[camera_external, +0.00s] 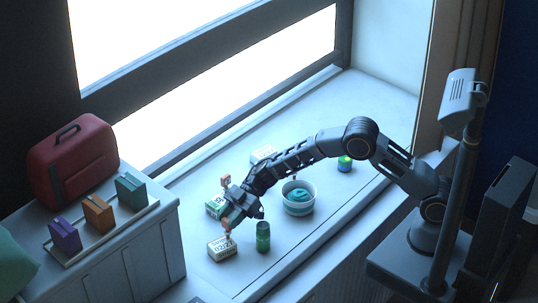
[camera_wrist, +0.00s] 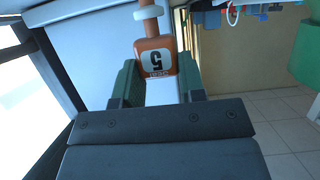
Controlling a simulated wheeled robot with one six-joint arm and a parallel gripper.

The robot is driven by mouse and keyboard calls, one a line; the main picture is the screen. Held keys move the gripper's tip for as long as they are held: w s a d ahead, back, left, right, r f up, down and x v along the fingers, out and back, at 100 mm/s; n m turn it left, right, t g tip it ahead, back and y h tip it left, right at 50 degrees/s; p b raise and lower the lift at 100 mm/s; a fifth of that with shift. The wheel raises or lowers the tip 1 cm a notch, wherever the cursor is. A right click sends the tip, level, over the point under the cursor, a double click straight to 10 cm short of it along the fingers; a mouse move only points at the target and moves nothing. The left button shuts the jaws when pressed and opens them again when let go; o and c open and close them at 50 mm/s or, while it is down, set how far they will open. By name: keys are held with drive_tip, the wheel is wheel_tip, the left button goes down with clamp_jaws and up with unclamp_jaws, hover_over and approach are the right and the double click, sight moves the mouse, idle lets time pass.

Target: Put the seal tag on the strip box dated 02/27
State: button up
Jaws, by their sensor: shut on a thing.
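The strip box (camera_external: 222,249), with a label that reads 02/27, sits on the sill near its front left. My gripper (camera_external: 229,220) is over this box, pointing down, shut on an orange seal tag (camera_external: 227,229).
A green cylinder (camera_external: 263,238) stands right of the dated box. A white bowl (camera_external: 299,208) with teal contents, a white box (camera_external: 263,152) and a small jar (camera_external: 345,164) are farther along. A red case (camera_external: 72,160) and a tray (camera_external: 103,233) of coloured packets are on the left cabinet.

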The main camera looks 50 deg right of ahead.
drive_tip(key=o, duration=0.9)
drive_tip(key=shift+f, duration=0.1)
